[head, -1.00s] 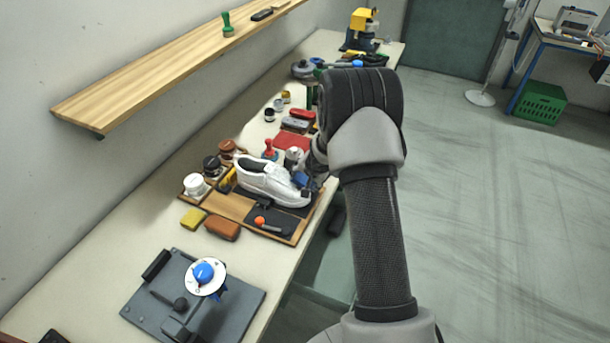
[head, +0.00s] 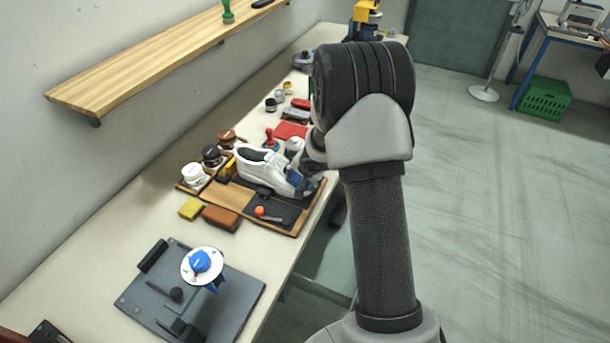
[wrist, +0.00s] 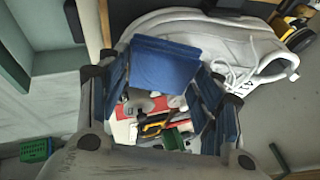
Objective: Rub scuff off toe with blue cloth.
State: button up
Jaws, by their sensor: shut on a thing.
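The white shoe (head: 256,172) lies on a wooden board on the bench, its toe end toward my gripper. In the wrist view the shoe (wrist: 205,40) fills the top, with its laces to the right. My gripper (wrist: 165,78) is shut on the blue cloth (wrist: 165,62), which hangs between the fingers in front of the toe end. In the head view the cloth (head: 293,181) shows at the toe, and my arm partly hides the gripper. The cloth seems to meet the toe, but contact is not clear. No scuff can be made out.
The wooden board (head: 228,195) also carries jars (head: 193,174) and a dark pad with an orange-tipped tool (head: 260,211). Yellow (head: 190,208) and brown (head: 221,217) blocks lie in front. A wall shelf (head: 150,60) overhangs the left.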

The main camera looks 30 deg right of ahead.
jog(key=shift+s+a+f+b, duration=0.1)
jog(key=shift+s+a+b, duration=0.3)
jog(key=shift+s+a, duration=0.2)
jog(key=shift+w, duration=0.1)
jog(key=shift+r+p, duration=0.6)
jog(key=shift+r, duration=0.05)
jog(key=r+p, duration=0.1)
jog(key=s+d+r+p, duration=0.1)
jog(key=r+p, duration=0.1)
jog(key=s+r+p, duration=0.1)
jog(key=shift+d+r, duration=0.25)
jog(key=shift+w, duration=0.1)
jog(key=r+p, duration=0.1)
jog(key=p, duration=0.1)
jog(key=s+r+p, duration=0.1)
jog(key=shift+d+r, duration=0.35)
